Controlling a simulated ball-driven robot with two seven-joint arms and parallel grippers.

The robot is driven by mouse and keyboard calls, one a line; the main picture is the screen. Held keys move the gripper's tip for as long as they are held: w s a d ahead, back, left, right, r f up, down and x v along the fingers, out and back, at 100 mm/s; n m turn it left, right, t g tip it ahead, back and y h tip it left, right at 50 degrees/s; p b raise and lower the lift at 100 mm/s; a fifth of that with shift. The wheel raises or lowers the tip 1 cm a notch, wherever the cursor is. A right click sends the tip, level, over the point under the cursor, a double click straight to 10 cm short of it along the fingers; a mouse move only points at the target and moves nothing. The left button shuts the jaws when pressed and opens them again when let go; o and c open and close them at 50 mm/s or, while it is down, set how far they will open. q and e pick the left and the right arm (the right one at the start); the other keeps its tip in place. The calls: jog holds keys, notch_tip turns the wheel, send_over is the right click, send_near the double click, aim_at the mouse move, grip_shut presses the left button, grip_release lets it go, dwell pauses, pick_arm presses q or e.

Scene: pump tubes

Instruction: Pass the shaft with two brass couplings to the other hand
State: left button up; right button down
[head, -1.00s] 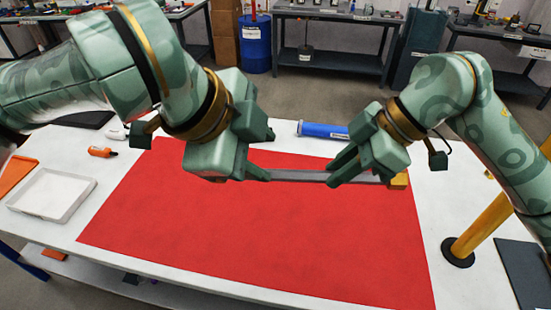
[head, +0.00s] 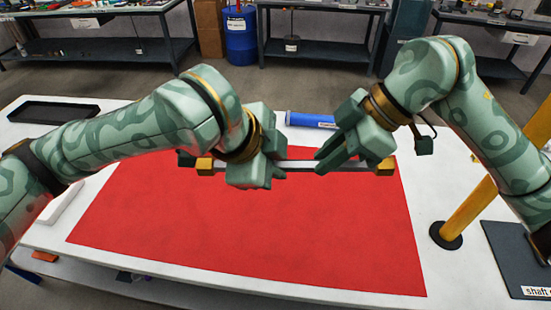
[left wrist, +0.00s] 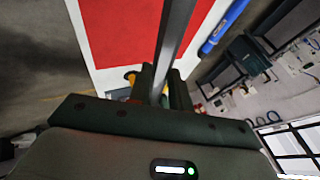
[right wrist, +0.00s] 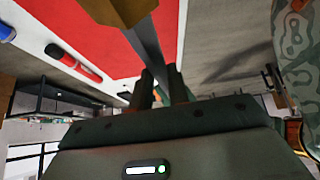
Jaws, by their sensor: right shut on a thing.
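The shaft (head: 300,165) is a grey bar held level above the red mat, with a brass coupling (head: 205,166) at its left end and another brass coupling (head: 386,167) at its right end. My right gripper (head: 322,162) is shut on the shaft, inward of the right coupling. The right wrist view shows the shaft (right wrist: 147,45) between its fingers and a coupling (right wrist: 122,8) close by. My left gripper (head: 280,166) is around the shaft towards the left coupling. In the left wrist view, its fingers lie either side of the shaft (left wrist: 175,30); whether they grip it is unclear.
The red mat (head: 250,240) covers the middle of the white table and is clear. A blue cylinder (head: 310,120) lies behind the shaft. A black tray (head: 52,110) is at the back left. A yellow post (head: 470,210) stands at right, near a dark labelled mat (head: 520,255).

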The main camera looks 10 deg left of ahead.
jog(key=c, duration=1.3)
grip_release()
jog(key=shift+o, duration=0.2)
